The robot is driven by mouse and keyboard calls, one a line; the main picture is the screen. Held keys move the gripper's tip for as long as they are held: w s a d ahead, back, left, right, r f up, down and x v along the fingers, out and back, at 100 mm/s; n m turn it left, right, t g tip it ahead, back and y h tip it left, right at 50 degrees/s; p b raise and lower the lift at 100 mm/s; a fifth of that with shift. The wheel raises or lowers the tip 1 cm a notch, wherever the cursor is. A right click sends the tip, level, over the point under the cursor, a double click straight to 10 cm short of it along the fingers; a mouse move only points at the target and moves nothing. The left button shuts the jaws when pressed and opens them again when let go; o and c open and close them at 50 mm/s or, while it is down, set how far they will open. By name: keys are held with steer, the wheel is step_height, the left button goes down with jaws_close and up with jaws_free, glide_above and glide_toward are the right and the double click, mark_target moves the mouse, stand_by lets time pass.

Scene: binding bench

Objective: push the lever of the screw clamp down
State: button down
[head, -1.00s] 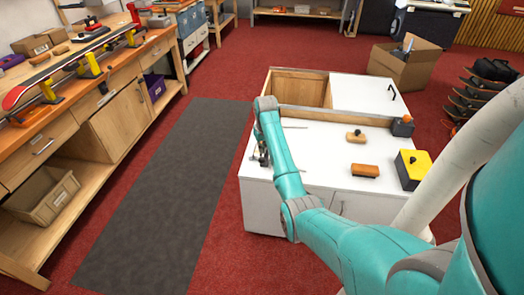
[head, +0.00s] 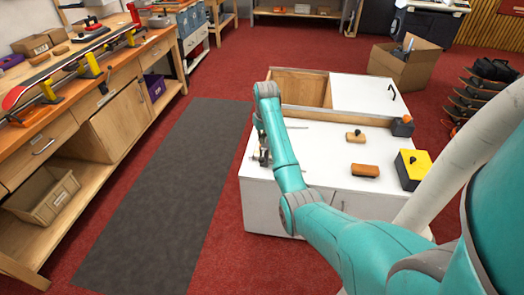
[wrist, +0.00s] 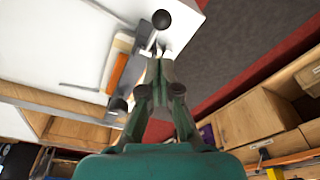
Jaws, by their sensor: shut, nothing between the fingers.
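In the wrist view the screw clamp shows as a metal lever rod with a black ball knob (wrist: 161,19) at its end. My gripper (wrist: 160,58) is shut and empty, its fingertips close to the rod just below the knob. I cannot tell whether they touch. Beside it are a pale block with an orange strip (wrist: 118,72) and a second dark knob (wrist: 118,105). In the head view the clamp (head: 263,156) stands at the left edge of the white bench, partly hidden by my arm.
The white bench top (head: 325,150) carries a wooden block with a dark knob (head: 356,137), a brown brush-like block (head: 365,170) and a yellow box (head: 412,170) on the right. A thin rod (wrist: 85,88) lies nearby. A dark floor mat (head: 165,190) is clear on the left.

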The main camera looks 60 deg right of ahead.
steer(key=shift+r, duration=1.8)
steer(key=s+a+f+n+t+h, duration=0.1)
steer(key=s+a+f+t, duration=0.1)
steer(key=a+f, duration=1)
steer(key=s+a+f+n+t+h, duration=0.1)
steer(key=s+a+f+n+t, duration=0.1)
steer(key=a+f, duration=0.95)
steer(key=s+a+f+t, duration=0.2)
steer(key=s+a, duration=0.6)
steer(key=a, duration=0.2)
steer(key=s+a+r+n+t, duration=0.1)
steer(key=s+a+r+t, duration=0.1)
steer(key=s+a+r, duration=0.35)
steer(key=s+a+r+n+t, duration=0.2)
steer(key=s+a, duration=0.4)
steer(key=s, duration=0.3)
steer(key=s+a+r+t+y, duration=0.1)
steer(key=s+a+r, duration=0.1)
steer(key=s+r, duration=0.4)
steer(key=s+a+r+n+t+y, duration=0.1)
steer(key=s+a+r+t+y, duration=0.1)
steer(key=s+r, duration=0.5)
step_height(320, 180, up, 5)
steer(key=shift+a+r+n, duration=0.15)
steer(key=shift+a+n, duration=0.15)
steer(key=shift+a, duration=0.3)
